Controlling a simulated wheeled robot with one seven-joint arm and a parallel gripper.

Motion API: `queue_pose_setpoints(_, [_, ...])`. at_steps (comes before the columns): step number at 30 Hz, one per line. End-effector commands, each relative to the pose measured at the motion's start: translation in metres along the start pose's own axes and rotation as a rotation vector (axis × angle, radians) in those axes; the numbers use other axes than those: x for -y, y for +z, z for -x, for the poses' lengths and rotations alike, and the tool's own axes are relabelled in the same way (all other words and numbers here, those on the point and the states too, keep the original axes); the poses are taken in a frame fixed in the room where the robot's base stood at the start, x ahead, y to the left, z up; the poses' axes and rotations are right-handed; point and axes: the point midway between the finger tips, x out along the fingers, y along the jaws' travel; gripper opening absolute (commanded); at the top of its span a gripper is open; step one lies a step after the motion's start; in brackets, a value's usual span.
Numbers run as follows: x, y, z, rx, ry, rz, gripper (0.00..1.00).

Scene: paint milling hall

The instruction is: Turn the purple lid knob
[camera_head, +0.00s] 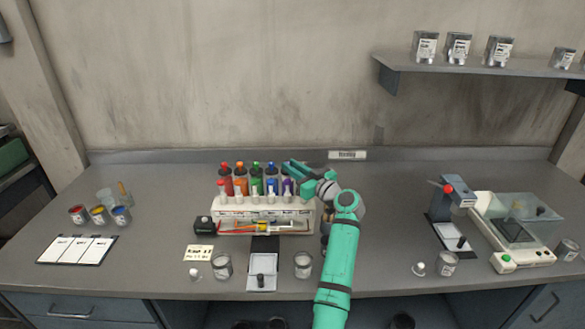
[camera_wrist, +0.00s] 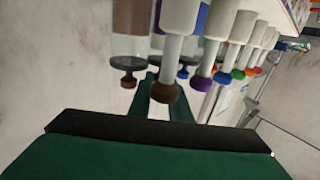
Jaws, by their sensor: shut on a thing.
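The rack (camera_head: 262,211) holds two rows of bottles with coloured knobs. The purple lid knob (camera_wrist: 202,83) hangs beside my gripper in the wrist view, one place to the right of a brown knob (camera_wrist: 166,92). My gripper (camera_wrist: 164,103) has its green fingers on both sides of that brown knob and looks shut on it, not on the purple one. In the head view my gripper (camera_head: 288,166) reaches in from the right over the purple end of the rack and hides the bottles there.
Another brown knob (camera_wrist: 128,80) is close at left. Glass jars (camera_head: 222,266) stand before the rack; a balance (camera_head: 515,230) stands at right.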

Motion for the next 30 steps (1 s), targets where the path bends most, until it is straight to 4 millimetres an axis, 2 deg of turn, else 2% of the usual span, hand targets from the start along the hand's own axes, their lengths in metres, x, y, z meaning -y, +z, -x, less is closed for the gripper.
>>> queue_pose_setpoints(1, [0.0001, -0.0010, -0.0004, -0.001, 0.001, 0.001, 0.20])
queue_pose_setpoints(3, [0.0001, -0.0011, -0.0004, -0.001, 0.001, 0.001, 0.36])
queue_pose_setpoints(20, [0.0003, -0.0011, -0.0002, -0.003, 0.023, 0.001, 0.36])
queue_pose_setpoints(30, [0.0072, -0.0004, -0.0013, -0.002, 0.207, 0.002, 0.36])
